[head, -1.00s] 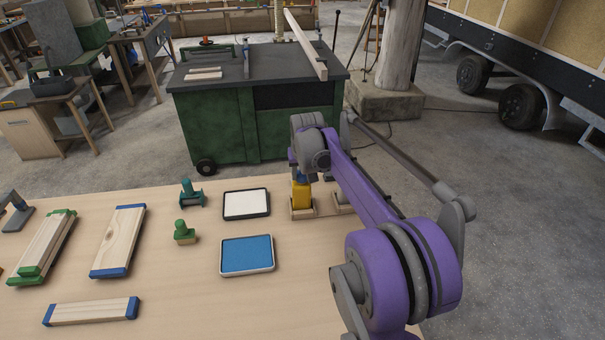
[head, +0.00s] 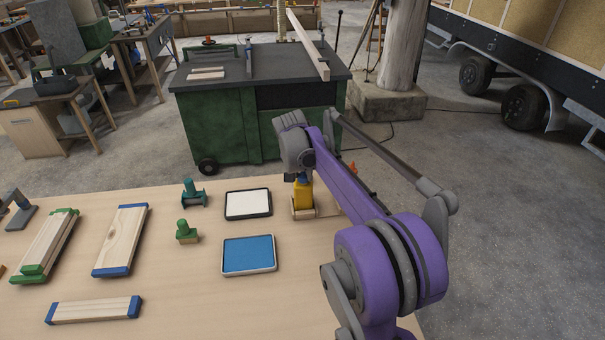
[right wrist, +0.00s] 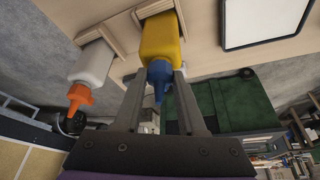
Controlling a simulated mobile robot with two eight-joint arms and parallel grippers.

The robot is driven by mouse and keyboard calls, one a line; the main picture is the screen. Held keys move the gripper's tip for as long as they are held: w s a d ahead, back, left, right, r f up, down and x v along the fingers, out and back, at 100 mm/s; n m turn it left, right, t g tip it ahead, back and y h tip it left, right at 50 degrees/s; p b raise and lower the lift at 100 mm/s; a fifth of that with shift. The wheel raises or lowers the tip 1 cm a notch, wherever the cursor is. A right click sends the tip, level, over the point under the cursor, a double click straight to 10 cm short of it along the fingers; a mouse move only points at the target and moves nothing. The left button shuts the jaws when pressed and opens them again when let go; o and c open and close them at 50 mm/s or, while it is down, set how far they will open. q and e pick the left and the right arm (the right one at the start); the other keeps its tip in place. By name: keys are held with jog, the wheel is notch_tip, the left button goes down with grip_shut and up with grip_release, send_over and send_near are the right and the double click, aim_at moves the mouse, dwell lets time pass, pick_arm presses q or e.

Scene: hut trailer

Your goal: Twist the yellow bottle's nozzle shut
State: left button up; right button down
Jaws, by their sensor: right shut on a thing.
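The yellow bottle (head: 304,194) stands upright in a small wooden holder (head: 303,215) at the table's back right. In the right wrist view the yellow bottle (right wrist: 161,38) has a blue nozzle (right wrist: 159,76). My right gripper (right wrist: 161,74) is shut on this nozzle, one finger on each side. In the head view the nozzle and fingertips are mostly hidden by my right wrist. How far the nozzle is turned cannot be told. My left gripper is not in view.
A white bottle (right wrist: 92,64) with an orange nozzle (right wrist: 78,97) stands close beside the yellow one. A blue pad (head: 248,255), a white pad (head: 248,203) and two stamps, green (head: 186,232) and teal (head: 192,192), lie left. Wooden boards (head: 120,240) lie farther left.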

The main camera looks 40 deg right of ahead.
jog(key=shift+c, duration=2.3)
grip_release()
jog(key=v, duration=1)
jog(key=shift+r, duration=0.4)
jog(key=shift+s+a, duration=0.1)
jog(key=s+a+f+n+t+y, duration=0.1)
jog(key=s+a+f+n, duration=0.2)
jog(key=s+a+f, duration=0.2)
jog(key=s+a+f+n+t+y, duration=0.1)
jog(key=s+a+f+n, duration=0.3)
jog(key=s+a, duration=0.6)
jog(key=s+a+f+n+t+y, duration=0.1)
jog(key=s+a+f+n, duration=0.3)
jog(key=s+a+f, duration=0.3)
jog(key=shift+s+a+f+y, duration=0.15)
jog(key=shift+s+f+y, duration=0.05)
jog(key=shift+s, duration=0.2)
jog(key=shift+s+a+f+y, duration=0.15)
jog(key=shift+s+a+y, duration=0.05)
jog(key=shift+s, duration=0.25)
